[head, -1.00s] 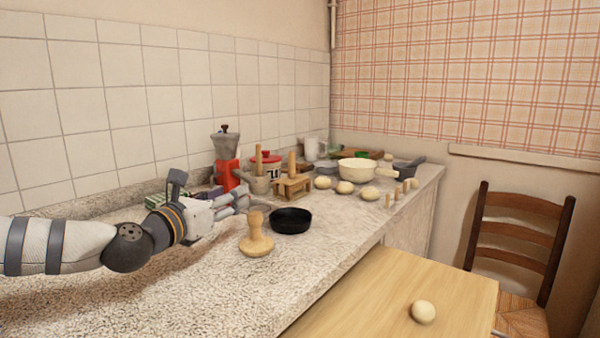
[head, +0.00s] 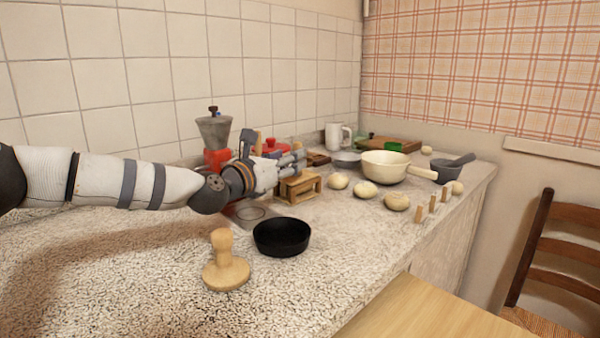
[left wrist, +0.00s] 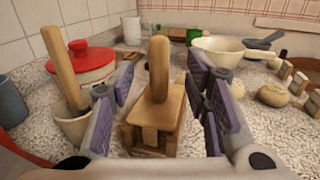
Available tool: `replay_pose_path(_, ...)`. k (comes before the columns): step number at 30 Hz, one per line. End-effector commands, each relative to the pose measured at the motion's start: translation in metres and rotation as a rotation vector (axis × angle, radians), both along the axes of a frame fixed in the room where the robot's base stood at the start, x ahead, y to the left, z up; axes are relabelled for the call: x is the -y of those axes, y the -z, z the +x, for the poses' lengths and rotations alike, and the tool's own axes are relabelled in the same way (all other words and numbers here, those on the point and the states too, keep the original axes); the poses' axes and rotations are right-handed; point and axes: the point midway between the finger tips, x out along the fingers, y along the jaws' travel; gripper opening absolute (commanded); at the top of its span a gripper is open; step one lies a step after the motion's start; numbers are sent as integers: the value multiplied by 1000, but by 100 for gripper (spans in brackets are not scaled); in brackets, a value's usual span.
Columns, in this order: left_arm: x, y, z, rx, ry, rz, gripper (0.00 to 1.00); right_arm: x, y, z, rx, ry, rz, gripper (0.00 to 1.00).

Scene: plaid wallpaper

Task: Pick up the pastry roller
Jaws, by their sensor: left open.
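The pastry roller looks to be the wooden tool (head: 300,188) with a boxy frame and an upright handle, standing on the stone counter (head: 130,270). In the left wrist view its handle and block (left wrist: 158,85) stand between my finger pads. My left gripper (head: 291,160) is open, with its fingers on either side of the handle and a visible gap on both sides. In the head view the gripper hides the handle's upper part. My right gripper is not in view.
A wooden mortar with pestle (left wrist: 70,120) and a red-lidded pot (left wrist: 82,64) stand close left of the gripper. A black pan (head: 282,237) and a wooden tamper (head: 225,265) are nearer. A cream saucepan (head: 385,167) and dough balls (head: 397,201) lie to the right.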

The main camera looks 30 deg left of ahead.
Motion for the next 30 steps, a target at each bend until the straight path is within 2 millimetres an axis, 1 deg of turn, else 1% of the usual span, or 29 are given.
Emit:
replay_pose_path(3,2,3,22,-1,0,6,43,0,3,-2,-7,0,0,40)
replay_pose_path(7,3,5,45,-1,0,5,43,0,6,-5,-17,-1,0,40)
replay_pose_path(10,3,3,52,1,-1,2,43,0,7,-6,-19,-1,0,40)
replay_pose_path(15,3,2,52,2,0,0,43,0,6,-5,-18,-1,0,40)
replay_pose_path(16,3,1,52,2,0,0,40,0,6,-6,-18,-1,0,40)
replay_pose_path(17,3,1,52,3,0,0,34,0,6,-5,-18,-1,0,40)
replay_pose_path(18,3,1,52,2,0,1,25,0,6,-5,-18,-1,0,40)
replay_pose_path(20,3,1,52,3,0,1,11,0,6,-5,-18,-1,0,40)
replay_pose_path(21,3,2,52,2,0,1,2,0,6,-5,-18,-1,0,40)
replay_pose_path(22,3,2,52,2,0,1,0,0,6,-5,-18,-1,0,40)
replay_pose_path(30,3,1,52,4,-1,1,0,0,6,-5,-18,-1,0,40)
